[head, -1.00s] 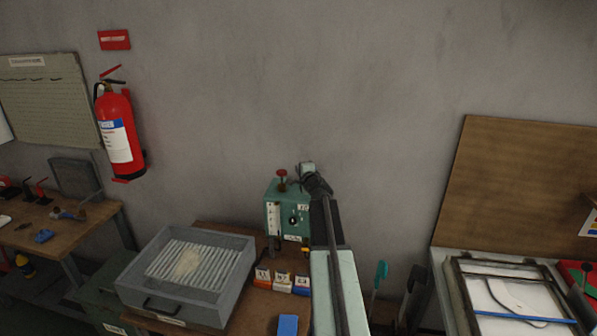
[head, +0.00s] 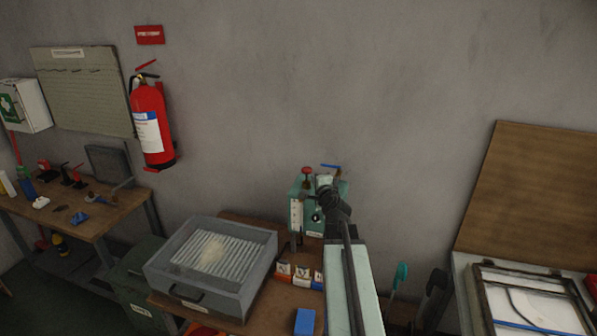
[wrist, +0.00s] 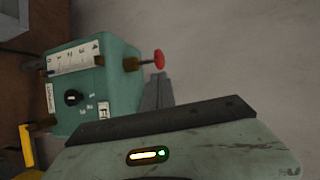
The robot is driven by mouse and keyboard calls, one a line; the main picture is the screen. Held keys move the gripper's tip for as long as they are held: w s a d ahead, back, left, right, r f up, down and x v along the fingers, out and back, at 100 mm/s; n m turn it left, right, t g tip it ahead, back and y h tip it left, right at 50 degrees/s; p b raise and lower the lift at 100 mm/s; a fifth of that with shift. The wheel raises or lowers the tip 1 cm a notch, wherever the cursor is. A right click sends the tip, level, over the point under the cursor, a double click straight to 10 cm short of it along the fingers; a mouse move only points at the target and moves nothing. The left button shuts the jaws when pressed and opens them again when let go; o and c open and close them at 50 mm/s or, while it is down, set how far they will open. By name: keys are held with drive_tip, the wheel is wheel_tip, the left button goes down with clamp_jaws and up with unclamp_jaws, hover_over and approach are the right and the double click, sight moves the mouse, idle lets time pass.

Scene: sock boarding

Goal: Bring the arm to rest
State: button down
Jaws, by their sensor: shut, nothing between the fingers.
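My gripper (head: 323,184) is at the end of my raised arm in the head view, near the middle of the picture. It overlaps the upper right of a green box (head: 298,216) with a dial and a red knob. Whether it touches the box cannot be told from the head view. In the wrist view the grey fingers (wrist: 158,92) are shut and empty, partly hidden behind the pale green housing. The green box (wrist: 112,88) shows on the left there, its red knob (wrist: 159,59) close above the fingers.
A grey tray with a ribbed inside (head: 165,283) stands on the wooden bench, left of my arm. Small labelled boxes (head: 300,278) and a blue block (head: 305,322) lie nearer my arm. A framed screen (head: 535,272) is at right. The wall (head: 410,100) above is bare.

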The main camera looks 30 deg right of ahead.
drive_tip(key=w+a+f+n+g+y+b, duration=0.1)
drive_tip(key=w+a+f+n+y, duration=0.15)
drive_tip(key=a, duration=0.85)
drive_tip(key=w+a+f+n+y+b, duration=0.1)
drive_tip(key=w+a+f+n+y, duration=0.2)
drive_tip(key=a, duration=0.8)
drive_tip(key=w+a+f+n+g+y+b, duration=0.1)
drive_tip(key=a+f+n+y, duration=0.2)
drive_tip(key=a, duration=0.8)
drive_tip(key=s+a+f+n+g, duration=0.55)
drive_tip(key=a+f+n, duration=0.2)
drive_tip(key=a, duration=0.35)
drive_tip(key=s+d+f+n+g+h, duration=0.1)
drive_tip(key=s+f+n+g, duration=0.2)
drive_tip(key=s, duration=0.5)
drive_tip(key=s+d+f+n+g+h, duration=0.1)
drive_tip(key=s+d+f+n+g, duration=0.1)
drive_tip(key=s, duration=0.7)
drive_tip(key=shift+d+f+n+g+b, duration=0.3)
drive_tip(key=shift+f+n+g, duration=0.4)
drive_tip(key=shift+f+g, duration=0.3)
